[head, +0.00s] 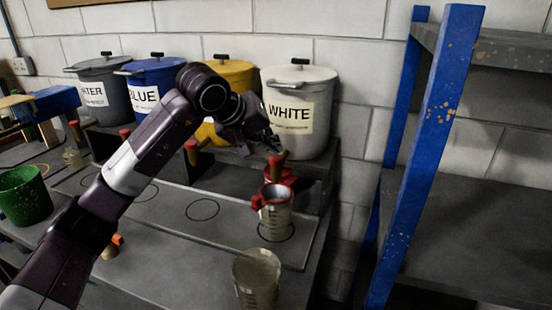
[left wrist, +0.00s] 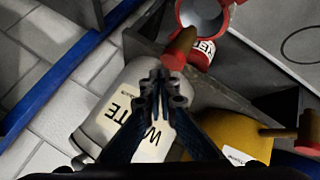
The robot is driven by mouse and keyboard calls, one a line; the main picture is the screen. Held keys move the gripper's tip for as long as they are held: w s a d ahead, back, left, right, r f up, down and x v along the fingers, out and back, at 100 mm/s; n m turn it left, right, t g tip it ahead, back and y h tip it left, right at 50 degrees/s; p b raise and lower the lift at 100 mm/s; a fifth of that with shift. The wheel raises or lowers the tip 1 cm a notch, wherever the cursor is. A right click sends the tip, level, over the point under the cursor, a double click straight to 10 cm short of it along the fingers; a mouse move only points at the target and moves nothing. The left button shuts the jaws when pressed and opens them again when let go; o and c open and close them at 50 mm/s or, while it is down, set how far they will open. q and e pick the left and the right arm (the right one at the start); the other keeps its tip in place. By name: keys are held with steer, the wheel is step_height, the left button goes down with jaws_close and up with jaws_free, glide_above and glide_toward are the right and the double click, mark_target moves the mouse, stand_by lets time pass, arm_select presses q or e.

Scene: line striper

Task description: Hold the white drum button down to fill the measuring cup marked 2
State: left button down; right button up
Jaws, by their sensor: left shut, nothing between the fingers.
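The white drum (head: 299,108), labelled WHITE, stands at the right end of the drum row. It also shows in the left wrist view (left wrist: 104,120). A measuring cup (head: 276,219) stands below the knob. Another cup (head: 257,282) stands nearer the front. No number is readable on either.
Yellow (head: 236,77), blue (head: 157,78) and grey (head: 100,92) drums stand left of the white one. A green bucket (head: 24,195) is at far left. A blue-posted shelf (head: 425,150) rises at right. The circle-marked board (head: 170,212) has bare room left of the cup.

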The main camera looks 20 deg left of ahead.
arm_select(q)
steer(key=shift+f, duration=0.35)
steer(key=shift+f+b, duration=0.5)
stand_by(7.2)
